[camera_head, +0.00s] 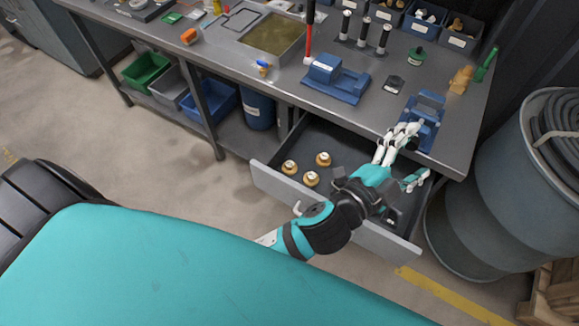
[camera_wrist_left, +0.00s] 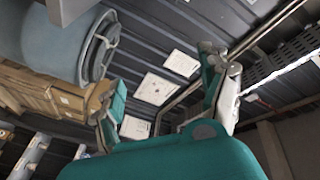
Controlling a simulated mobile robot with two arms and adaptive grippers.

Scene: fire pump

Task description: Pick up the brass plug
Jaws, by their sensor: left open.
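Three small round brass-coloured pieces with pale tops lie in the open grey drawer (camera_head: 278,189): a left one (camera_head: 289,168), a far one (camera_head: 323,158) and a near one (camera_head: 311,178). They look alike, and I cannot tell which is the brass plug. My left gripper (camera_head: 416,153) is open at the drawer's right end, well right of these pieces and apart from them. Its two fingers are spread and nothing shows between them. The left wrist view shows the open fingers (camera_wrist_left: 165,98) but no brass pieces. My right gripper is not in view.
The workbench (camera_head: 270,82) overhangs the drawer. A blue vise-like fixture (camera_head: 426,108) stands near its front edge, close to my upper finger. A large grey-blue drum (camera_head: 490,190) stands right of the drawer. The drawer's left half is open from above.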

